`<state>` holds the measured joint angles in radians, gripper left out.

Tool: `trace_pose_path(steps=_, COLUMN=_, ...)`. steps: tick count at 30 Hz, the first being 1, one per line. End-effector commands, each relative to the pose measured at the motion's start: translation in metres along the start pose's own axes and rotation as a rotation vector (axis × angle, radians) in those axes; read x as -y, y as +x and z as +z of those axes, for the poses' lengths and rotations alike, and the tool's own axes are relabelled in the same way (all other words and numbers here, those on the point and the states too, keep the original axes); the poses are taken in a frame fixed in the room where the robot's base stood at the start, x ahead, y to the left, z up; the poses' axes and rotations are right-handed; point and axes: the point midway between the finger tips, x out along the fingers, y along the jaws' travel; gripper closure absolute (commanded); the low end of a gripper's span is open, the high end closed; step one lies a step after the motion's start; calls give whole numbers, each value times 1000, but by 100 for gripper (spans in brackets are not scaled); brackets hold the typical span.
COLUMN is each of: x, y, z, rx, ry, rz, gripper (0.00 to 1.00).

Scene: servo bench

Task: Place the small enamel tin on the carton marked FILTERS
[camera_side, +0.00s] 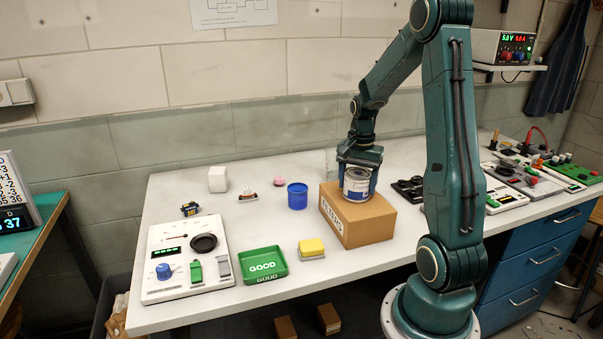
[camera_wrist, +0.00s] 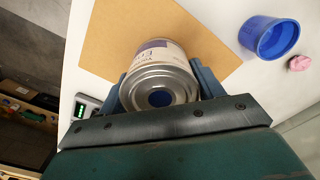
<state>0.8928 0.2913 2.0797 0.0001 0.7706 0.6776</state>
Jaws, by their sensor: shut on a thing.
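The small enamel tin (camera_side: 357,184) is white and blue with a metal rim. My gripper (camera_side: 359,170) is shut on it from above. In the wrist view the tin (camera_wrist: 158,75) sits between the two blue fingers of my gripper (camera_wrist: 160,90), its round metal end facing the camera. The carton marked FILTERS (camera_side: 362,222) is a brown box on the bench, its label on the left face. The carton's top (camera_wrist: 105,40) also shows behind the tin in the wrist view.
A blue cup (camera_side: 297,196) stands left of the carton, with a pink lump (camera_side: 279,181) behind it. A green GOOD tray (camera_side: 263,265) and a yellow block (camera_side: 311,247) lie at the front left. Dark parts (camera_side: 408,188) lie close right of the carton.

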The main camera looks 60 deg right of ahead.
Motion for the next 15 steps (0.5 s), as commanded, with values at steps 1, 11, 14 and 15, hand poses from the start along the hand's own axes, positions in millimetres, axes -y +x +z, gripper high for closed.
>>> trace_pose_path(steps=1, x=0, y=0, z=0, rx=-1, ry=0, rz=-1, gripper=66)
trace_pose_path(steps=11, x=0, y=2, z=0, rx=0, ry=0, rz=0, gripper=66)
trace_pose_path(steps=14, x=0, y=3, z=0, rx=0, ry=0, rz=0, gripper=22)
trace_pose_path(steps=15, x=0, y=3, z=0, rx=0, ry=0, rz=0, gripper=14)
